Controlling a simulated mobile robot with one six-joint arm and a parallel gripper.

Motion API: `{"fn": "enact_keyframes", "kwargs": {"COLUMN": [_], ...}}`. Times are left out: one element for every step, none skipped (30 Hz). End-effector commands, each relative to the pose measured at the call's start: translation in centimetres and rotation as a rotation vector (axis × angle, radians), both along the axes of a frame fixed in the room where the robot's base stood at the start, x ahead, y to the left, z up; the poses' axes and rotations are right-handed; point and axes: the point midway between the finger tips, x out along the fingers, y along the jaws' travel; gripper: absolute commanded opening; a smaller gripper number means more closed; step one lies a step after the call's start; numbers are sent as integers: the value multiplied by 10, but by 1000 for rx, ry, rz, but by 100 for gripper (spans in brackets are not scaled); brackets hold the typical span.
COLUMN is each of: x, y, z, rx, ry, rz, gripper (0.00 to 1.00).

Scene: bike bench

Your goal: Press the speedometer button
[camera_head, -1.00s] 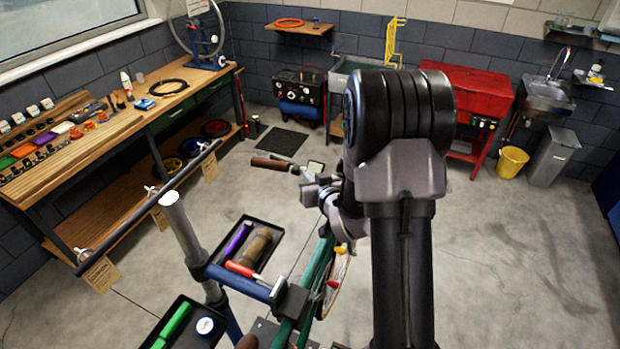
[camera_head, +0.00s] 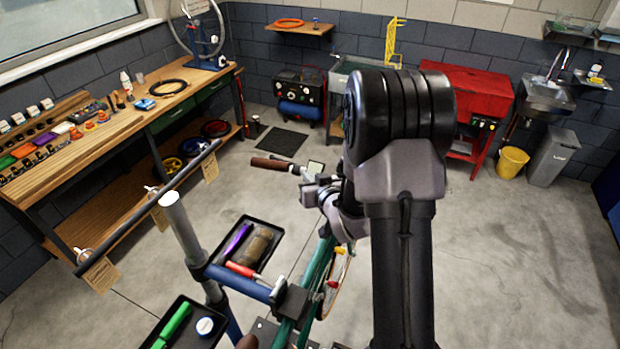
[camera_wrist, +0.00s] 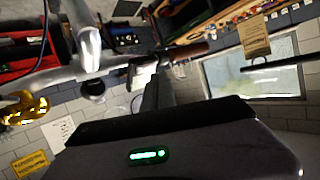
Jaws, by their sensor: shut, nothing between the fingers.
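The speedometer (camera_head: 316,168) is a small device with a pale greenish screen on the bike's handlebar in the head view. A brown grip (camera_head: 270,163) lies to its left. In the wrist view, the silver handlebar parts (camera_wrist: 87,40) and the brown grip (camera_wrist: 186,52) show at the top. A small pale box beside them (camera_wrist: 142,73) may be the speedometer, but its button cannot be made out. My gripper (camera_wrist: 161,80) is shut and empty, pointing towards the handlebar close to that box. Whether it touches is unclear. In the head view my arm hides part of the bike's front.
Tool trays (camera_head: 270,238) on the blue repair stand (camera_head: 240,283) are left of the bike. A wooden workbench (camera_head: 105,136) runs along the left wall. A red cabinet (camera_head: 470,95) and a yellow bucket (camera_head: 513,161) stand behind. The floor on the right is clear.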

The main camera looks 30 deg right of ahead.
Motion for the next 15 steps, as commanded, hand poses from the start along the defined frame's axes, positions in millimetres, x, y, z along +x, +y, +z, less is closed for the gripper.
{"fn": "enact_keyframes", "kwargs": {"x": [0, 0, 0, 0, 0, 0, 0, 0, 0, 0, 0, 0, 1, 1, 1], "y": [0, 0, 0, 0, 0, 0, 0, 0, 0, 0, 0, 0, -1, -1, -2], "z": [0, 0, 0, 0, 0, 0, 0, 0, 0, 0, 0, -1, -2, -3, -4], "rx": [0, 0, 0, 0, 0, 0, 0, 0, 0, 0, 0, 0, 0, 0, 0], "ry": [0, 0, 0, 0, 0, 0, 0, 0, 0, 0, 0, 0, 0, -1, -1], "rz": [0, 0, 0, 0, 0, 0, 0, 0, 0, 0, 0, 0, 0, 0, 0], "gripper": [0, 0, 0, 0, 0, 0, 0, 0, 0, 0, 0, 0, 0, 0, 0]}}
